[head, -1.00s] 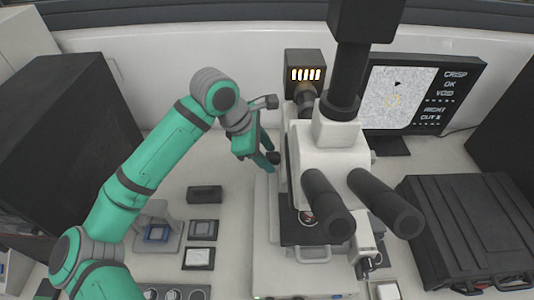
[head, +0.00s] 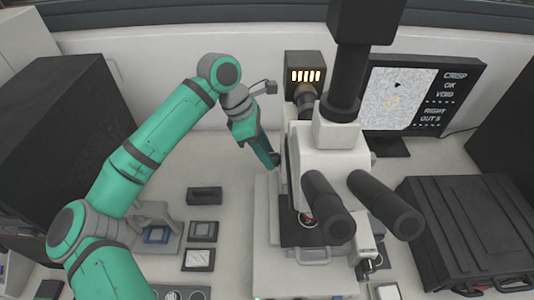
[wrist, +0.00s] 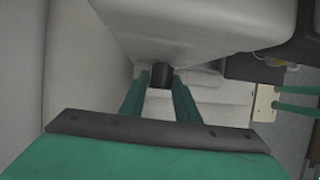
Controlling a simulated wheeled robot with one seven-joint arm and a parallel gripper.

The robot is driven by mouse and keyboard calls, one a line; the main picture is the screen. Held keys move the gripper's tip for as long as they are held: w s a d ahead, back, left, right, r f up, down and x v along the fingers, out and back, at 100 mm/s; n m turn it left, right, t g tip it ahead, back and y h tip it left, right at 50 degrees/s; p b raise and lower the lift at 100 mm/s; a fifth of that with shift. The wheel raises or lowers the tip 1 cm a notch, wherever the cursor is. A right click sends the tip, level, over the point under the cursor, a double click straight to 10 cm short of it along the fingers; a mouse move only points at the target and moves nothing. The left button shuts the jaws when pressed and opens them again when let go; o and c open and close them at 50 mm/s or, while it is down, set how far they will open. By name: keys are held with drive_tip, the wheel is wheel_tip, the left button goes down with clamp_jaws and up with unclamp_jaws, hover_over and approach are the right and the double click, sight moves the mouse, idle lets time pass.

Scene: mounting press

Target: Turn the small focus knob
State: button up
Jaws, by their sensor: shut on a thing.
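The microscope (head: 324,150) is white with black eyepieces and stands right of my gripper. My gripper (head: 272,162) reaches down to the left side of its body. In the wrist view, the two green fingers of my gripper (wrist: 160,88) are shut on a small black knob (wrist: 162,77), one finger on each side. The knob sits beneath the pale microscope body. In the head view the fingers mostly hide the knob.
A monitor (head: 412,97) with a speckled picture and text stands behind right. A black case (head: 465,225) lies at the right, and a dark box (head: 75,140) stands at the left. Small trays (head: 200,259) and a black block (head: 204,195) lie left of the microscope.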

drive_tip(key=o, duration=1)
drive_tip(key=shift+o, duration=0.2)
drive_tip(key=v, duration=1)
drive_tip(key=shift+r, duration=0.35)
drive_tip(key=shift+a, duration=0.15)
